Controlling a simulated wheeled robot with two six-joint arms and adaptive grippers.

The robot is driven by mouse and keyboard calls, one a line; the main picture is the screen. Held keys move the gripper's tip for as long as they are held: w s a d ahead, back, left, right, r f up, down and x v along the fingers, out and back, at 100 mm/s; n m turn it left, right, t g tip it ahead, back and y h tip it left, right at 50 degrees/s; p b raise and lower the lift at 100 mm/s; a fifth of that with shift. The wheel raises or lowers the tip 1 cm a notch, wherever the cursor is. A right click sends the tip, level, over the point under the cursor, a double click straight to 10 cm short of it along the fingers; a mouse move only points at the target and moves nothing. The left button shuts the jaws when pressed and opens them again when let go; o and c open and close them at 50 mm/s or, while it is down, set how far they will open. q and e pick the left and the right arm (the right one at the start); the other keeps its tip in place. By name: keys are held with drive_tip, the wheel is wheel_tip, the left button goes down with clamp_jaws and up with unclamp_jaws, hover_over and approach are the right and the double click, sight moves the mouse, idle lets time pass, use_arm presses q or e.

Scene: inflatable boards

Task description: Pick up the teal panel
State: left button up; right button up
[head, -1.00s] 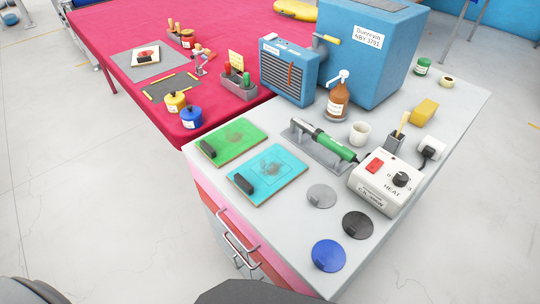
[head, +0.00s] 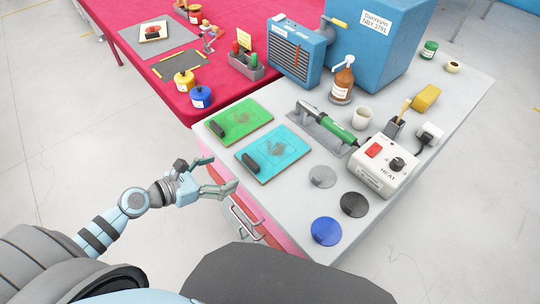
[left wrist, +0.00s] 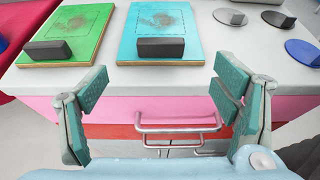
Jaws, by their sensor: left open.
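The teal panel (head: 286,145) lies flat on the grey worktop, to the right of a green panel (head: 240,112). It has a dark block (head: 250,161) at its near left part and a grey smudge in its middle. My left gripper (head: 233,174) is open and empty, off the front left edge of the worktop and short of the teal panel. In the left wrist view the teal panel (left wrist: 165,25) shows beyond and between the open fingers (left wrist: 160,95), with its dark block (left wrist: 161,47) towards me. My right gripper is not in view.
A heat tool (head: 335,128) on its stand and a white heat control box (head: 383,162) stand right of the teal panel. Grey, black and blue discs (head: 326,231) lie near the front right. Drawer handles (head: 245,220) stick out below the worktop edge.

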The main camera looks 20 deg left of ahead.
sight(248, 162)
use_arm(q)
drive_tip(key=b+x, duration=0.4)
drive_tip(key=x, duration=0.4)
drive_tip(key=shift+w+d+f, duration=0.2)
drive_tip(key=shift+w, duration=0.15)
drive_tip(key=shift+r, duration=0.15)
drive_tip(key=shift+c, duration=0.6)
drive_tip(key=c, duration=1.3)
